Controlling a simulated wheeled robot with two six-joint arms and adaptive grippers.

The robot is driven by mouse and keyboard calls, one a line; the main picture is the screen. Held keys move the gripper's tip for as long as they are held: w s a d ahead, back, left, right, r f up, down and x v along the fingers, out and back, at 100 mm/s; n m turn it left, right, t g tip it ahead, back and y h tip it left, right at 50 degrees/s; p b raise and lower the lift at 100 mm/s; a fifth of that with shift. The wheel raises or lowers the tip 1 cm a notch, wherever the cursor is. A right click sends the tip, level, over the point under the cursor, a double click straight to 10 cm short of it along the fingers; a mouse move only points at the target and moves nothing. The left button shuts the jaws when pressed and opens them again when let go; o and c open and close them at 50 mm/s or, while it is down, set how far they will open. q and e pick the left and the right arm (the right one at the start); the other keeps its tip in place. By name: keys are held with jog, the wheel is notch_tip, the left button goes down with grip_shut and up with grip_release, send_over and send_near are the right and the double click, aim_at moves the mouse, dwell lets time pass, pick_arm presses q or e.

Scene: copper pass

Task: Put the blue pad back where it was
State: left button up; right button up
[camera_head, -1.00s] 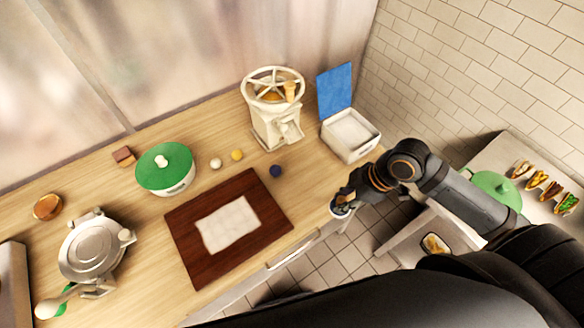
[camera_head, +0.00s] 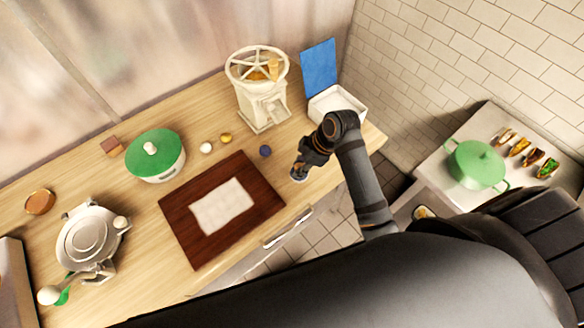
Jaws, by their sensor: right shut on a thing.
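My right gripper (camera_head: 302,170) hangs over the front edge of the wooden counter, right of the dark red-brown board. It is shut on a small pale greyish thing (camera_head: 299,177), mostly hidden by the fingers; I cannot tell what it is. A small dark blue round piece (camera_head: 265,151) lies on the counter just behind the board, left of the gripper and apart from it. A flat blue panel (camera_head: 319,68) stands upright at the back of a white open box (camera_head: 350,100); I cannot tell which is the blue pad. My left gripper is out of view.
The brown board (camera_head: 178,212) carries a white sheet (camera_head: 222,206). White (camera_head: 206,148) and yellow (camera_head: 226,138) small pieces lie near a green-lidded pot (camera_head: 154,155). A cream hand-wheel machine (camera_head: 259,92) stands behind. A silver press (camera_head: 90,240) is at left. A green pot (camera_head: 476,165) is at right.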

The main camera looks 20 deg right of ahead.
aim_at(292, 170)
jog(key=shift+w+a+f, duration=0.35)
jog(key=shift+w+f, duration=0.2)
jog(key=shift+f, duration=0.1)
jog(key=shift+w+a+f, duration=0.3)
jog(key=shift+w+f, duration=0.2)
jog(key=shift+f, duration=0.1)
jog(key=shift+w+f, duration=0.2)
jog(key=shift+f, duration=0.1)
jog(key=shift+w+a+f+p, duration=0.1)
jog(key=shift+w+f+p, duration=0.05)
jog(key=shift+f+p, duration=0.15)
notch_tip(292, 170, down, 2)
jog(key=shift+f+p, duration=0.15)
jog(key=shift+p, duration=0.8)
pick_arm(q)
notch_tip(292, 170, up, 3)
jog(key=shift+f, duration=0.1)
pick_arm(e)
jog(key=shift+f, duration=0.45)
jog(key=o, duration=1)
jog(key=shift+f, duration=0.1)
